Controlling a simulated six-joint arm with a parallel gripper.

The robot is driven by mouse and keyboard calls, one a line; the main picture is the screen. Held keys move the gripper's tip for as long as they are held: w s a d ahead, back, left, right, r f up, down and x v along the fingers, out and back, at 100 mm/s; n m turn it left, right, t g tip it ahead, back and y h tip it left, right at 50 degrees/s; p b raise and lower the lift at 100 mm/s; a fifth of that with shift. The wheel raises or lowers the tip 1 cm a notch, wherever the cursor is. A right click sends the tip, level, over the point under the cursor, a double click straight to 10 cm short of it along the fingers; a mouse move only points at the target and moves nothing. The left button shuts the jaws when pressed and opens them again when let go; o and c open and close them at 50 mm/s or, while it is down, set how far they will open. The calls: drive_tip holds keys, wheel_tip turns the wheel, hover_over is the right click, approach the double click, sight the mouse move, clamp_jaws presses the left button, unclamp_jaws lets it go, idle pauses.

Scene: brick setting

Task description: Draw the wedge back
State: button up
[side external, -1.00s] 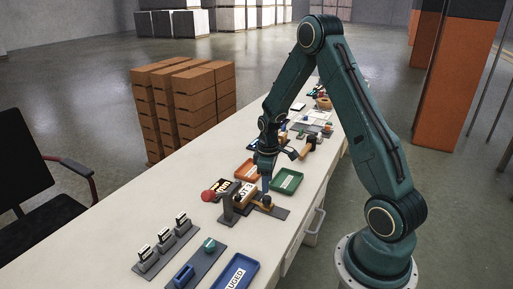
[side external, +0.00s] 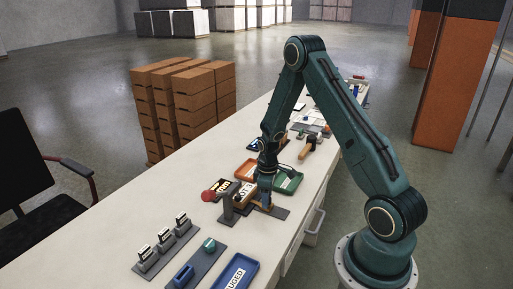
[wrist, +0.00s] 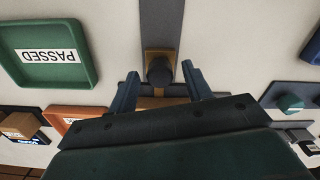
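The wedge (wrist: 160,53) is a tan block with a dark round knob, sitting on a dark grey strip in the wrist view. My gripper (wrist: 159,72) is open, with one blue finger on each side of the knob and visible gaps between. In the side view my gripper (side external: 265,206) is low over the grey base plate (side external: 281,213), hiding most of the wedge. A brown block with a white label (side external: 244,195) stands just left of it, beside a grey post with a red knob (side external: 208,196).
A green tray (wrist: 91,75) marked PASSED and an orange tray (wrist: 62,108) lie close by.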

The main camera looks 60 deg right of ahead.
clamp_jaws()
drive_tip(key=shift+s, duration=2.65)
unclamp_jaws()
drive_tip(key=shift+s, duration=0.1)
drive_tip(key=shift+o, duration=0.4)
drive_tip(key=shift+r, duration=0.25)
wheel_tip(320, 180, up, 13)
drive_tip(key=shift+r, duration=0.2)
drive_tip(key=shift+r, duration=0.1)
